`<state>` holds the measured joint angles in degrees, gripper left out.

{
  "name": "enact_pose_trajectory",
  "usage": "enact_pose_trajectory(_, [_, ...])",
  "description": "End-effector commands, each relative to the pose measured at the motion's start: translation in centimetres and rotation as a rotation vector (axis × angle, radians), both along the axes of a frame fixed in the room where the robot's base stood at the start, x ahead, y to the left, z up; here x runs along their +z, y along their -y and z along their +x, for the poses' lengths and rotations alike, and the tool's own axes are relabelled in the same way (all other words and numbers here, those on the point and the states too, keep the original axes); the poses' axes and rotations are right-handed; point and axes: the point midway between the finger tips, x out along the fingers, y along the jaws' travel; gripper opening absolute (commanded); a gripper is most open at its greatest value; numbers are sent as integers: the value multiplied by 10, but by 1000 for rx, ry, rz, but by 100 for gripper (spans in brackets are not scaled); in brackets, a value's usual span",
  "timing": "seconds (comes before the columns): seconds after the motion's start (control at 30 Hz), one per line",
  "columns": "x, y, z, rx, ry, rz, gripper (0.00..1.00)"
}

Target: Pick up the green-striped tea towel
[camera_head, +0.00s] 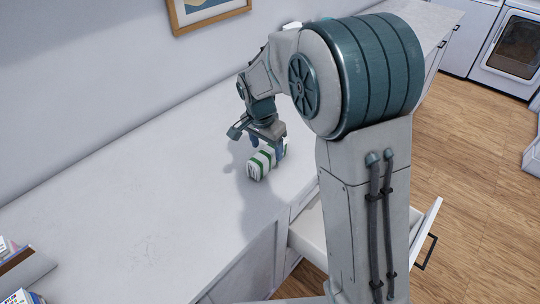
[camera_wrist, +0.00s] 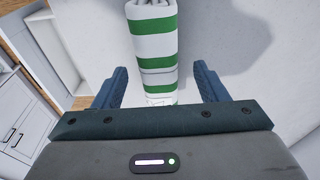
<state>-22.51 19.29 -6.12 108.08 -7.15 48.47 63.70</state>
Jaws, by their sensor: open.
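The green-striped tea towel (camera_head: 259,164) is a white roll or folded bundle with green bands, lying on the white countertop (camera_head: 150,225). In the wrist view the towel (camera_wrist: 153,45) runs from the top edge down to between the fingers. My gripper (camera_head: 266,143) is above the towel's far end in the head view, pointing down. In the wrist view my gripper (camera_wrist: 160,85) is open, with one blue finger on each side of the towel and a visible gap on both sides. I cannot tell the exact height of the fingertips over the counter.
An open drawer (camera_head: 309,234) sticks out below the counter's front edge. Boxes or books (camera_head: 20,270) stand at the lower left. A framed picture (camera_head: 208,12) hangs on the wall. A front-loading machine (camera_head: 515,45) is at the upper right. The counter left of the towel is clear.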

Motion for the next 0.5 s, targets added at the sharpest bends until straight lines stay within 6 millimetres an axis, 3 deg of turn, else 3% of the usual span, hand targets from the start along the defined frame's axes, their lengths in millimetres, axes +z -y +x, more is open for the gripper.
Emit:
enact_pose_trajectory(0.23, [-35, 7, 4, 0, -3, -2, 66])
enact_pose_trajectory(0.5, [-40, 7, 5, 0, -1, -1, 66])
